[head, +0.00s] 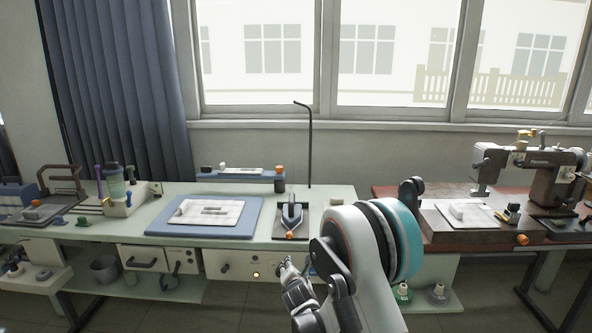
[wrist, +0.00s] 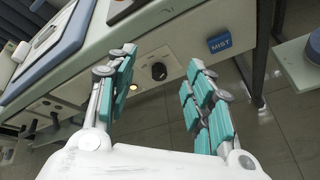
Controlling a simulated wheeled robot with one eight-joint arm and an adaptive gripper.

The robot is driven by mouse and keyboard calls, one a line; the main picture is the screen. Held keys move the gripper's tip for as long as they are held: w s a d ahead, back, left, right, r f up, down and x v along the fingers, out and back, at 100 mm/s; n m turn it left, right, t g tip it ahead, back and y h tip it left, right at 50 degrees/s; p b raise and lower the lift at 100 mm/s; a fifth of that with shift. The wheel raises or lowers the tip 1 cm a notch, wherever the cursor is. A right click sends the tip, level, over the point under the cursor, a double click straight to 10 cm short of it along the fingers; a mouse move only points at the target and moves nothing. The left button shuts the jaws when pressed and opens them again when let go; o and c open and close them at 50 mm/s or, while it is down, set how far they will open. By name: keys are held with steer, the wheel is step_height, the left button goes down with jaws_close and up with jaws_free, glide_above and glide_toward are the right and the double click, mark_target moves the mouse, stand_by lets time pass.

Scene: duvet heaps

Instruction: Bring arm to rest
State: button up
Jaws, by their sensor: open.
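My gripper (wrist: 160,85) is open and empty in the wrist view, its two teal-padded fingers apart. Between and beyond the fingers is the front panel of the table (wrist: 100,75), with a dark knob and a lit yellow lamp. In the head view my gripper (head: 287,272) is small and partly hidden by my own arm, in front of the table's front edge near the same lamp. My arm is bent, with its large white and teal joint at centre right. No duvet shows in either view.
A sewing machine (head: 545,175) stands on the brown table at right. A MIST label (wrist: 219,43) and a table leg are near the fingers.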

steer(key=s+d+r+m+g+h, duration=0.1)
steer(key=s+d+r+m, duration=0.6)
steer(key=r, duration=0.4)
steer(key=s+d+r+m+g+h, duration=0.1)
steer(key=s+d+r+m+g, duration=0.1)
steer(key=s+d+r+m, duration=0.7)
steer(key=s+d+r+m+g, duration=0.1)
steer(key=s+m, duration=0.5)
steer(key=s, duration=0.9)
steer(key=s+d+r+m+g, duration=0.2)
steer(key=s+d+m, duration=0.2)
steer(key=s, duration=1)
steer(key=shift+s+d+r+m+y, duration=0.15)
steer(key=shift+s+r+m+y, duration=0.2)
steer(key=shift+m, duration=0.65)
